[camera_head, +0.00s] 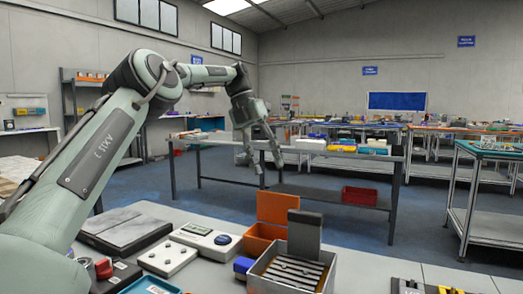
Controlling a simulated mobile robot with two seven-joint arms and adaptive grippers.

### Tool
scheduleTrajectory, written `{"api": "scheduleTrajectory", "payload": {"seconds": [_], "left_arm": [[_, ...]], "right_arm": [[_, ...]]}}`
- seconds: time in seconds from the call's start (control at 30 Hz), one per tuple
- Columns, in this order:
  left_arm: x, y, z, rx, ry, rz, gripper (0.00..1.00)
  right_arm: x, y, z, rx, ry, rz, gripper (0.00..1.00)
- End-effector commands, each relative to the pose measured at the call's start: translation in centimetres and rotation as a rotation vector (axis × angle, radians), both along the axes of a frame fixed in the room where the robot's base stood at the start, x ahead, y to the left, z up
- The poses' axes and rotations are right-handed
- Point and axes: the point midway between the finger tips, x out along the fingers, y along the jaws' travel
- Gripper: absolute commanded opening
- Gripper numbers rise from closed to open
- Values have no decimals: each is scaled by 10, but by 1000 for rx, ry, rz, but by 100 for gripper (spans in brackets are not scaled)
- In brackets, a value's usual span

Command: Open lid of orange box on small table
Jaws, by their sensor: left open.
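The orange box (256,241) stands on the near table, just behind a grey metal box. Its orange lid (277,207) stands upright at the back of the box, so it looks raised. The box's interior is mostly hidden. My left arm reaches in from the left, and my left gripper (267,167) hangs with its fingers apart and empty. It appears above and beyond the orange lid in the picture, apart from it. My right gripper is not in view.
The grey box (292,271) has a slatted interior and an upright grey flap (304,233) beside the orange box. A white device (204,238), a dark flat case (125,230) and a blue tray (150,286) lie left. A bench (320,159) with a red bin (359,195) stands behind.

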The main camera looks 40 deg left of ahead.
Motion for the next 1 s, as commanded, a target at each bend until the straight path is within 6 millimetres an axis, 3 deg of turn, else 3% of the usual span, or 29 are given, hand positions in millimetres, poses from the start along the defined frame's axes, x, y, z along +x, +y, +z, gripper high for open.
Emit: {"api": "scheduleTrajectory", "payload": {"seconds": [0.1, 0.33, 1.0], "left_arm": [[1, 5, 17, 3, -4, -5, 46], [-3, 12, 32, 2, -2, -2, 46], [-5, 14, 36, -1, 1, 0, 46]], "right_arm": [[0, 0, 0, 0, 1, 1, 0], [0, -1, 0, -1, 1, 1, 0], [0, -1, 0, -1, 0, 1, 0]]}}
